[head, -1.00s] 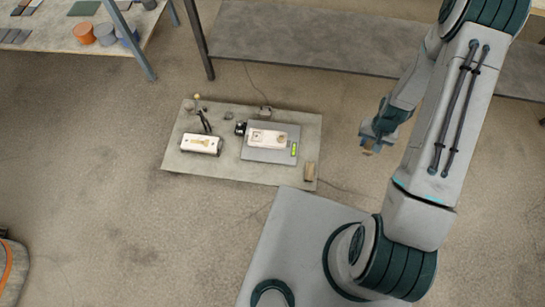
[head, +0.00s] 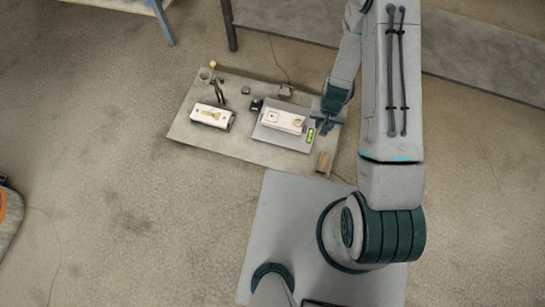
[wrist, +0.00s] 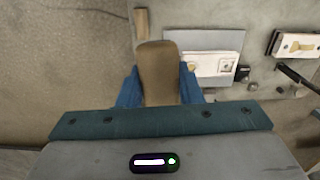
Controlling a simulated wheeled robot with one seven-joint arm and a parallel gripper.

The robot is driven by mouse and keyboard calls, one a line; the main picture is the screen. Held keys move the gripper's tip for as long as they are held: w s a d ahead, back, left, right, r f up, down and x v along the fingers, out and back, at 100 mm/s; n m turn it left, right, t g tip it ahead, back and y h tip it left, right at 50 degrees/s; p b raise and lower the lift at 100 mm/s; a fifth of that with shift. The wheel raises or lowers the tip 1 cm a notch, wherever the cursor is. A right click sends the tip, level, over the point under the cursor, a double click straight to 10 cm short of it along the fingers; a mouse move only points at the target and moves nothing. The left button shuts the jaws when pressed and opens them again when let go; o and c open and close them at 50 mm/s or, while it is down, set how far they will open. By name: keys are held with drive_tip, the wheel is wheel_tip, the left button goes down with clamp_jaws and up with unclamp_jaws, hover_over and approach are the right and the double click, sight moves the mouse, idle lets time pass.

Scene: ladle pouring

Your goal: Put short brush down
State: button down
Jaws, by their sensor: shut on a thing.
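My gripper (wrist: 159,88) has its two blue fingers on either side of a brown, rounded block-like thing that I take to be the short brush (wrist: 160,65); it is shut on it. No bristles show, so I cannot confirm which part faces the camera. In the head view my gripper (head: 324,124) is over the right side of the low table (head: 255,150), near the right edge of a grey plate. There the brush is small and mostly hidden by the gripper. I cannot tell its height above the table.
On the table are a grey plate (head: 268,136) with a white box (head: 285,121) and green strip, a second white box (head: 211,116), a dark upright tool (head: 219,88), and a tan block (head: 324,161) at the right front. The front middle of the table is bare.

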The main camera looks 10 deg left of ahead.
drive_tip(key=s+a+f+b, duration=0.35)
drive_tip(key=f+b, duration=0.35)
drive_tip(key=f, duration=0.3)
drive_tip(key=s+a+f+b, duration=0.3)
drive_tip(key=a+f+b, duration=0.1)
drive_tip(key=f+b, duration=0.4)
drive_tip(key=s+a+f+b, duration=0.35)
drive_tip(key=f+b, duration=0.25)
drive_tip(key=f, duration=0.5)
drive_tip(key=b, duration=0.3)
hover_over(272, 160)
drive_tip(key=shift+m, duration=0.3)
drive_tip(key=f, duration=0.6)
drive_tip(key=shift+s+d, duration=0.25)
drive_tip(key=shift+s, duration=0.15)
drive_tip(key=shift+w+a+f, duration=0.25)
drive_tip(key=shift+w+a, duration=0.1)
drive_tip(key=shift+w, duration=0.1)
drive_tip(key=shift+f+b, duration=1.15)
drive_tip(key=shift+f, duration=0.85)
drive_tip(key=shift+f, duration=0.2)
drive_tip(key=c, duration=1)
unclamp_jaws()
drive_tip(key=shift+r, duration=0.1)
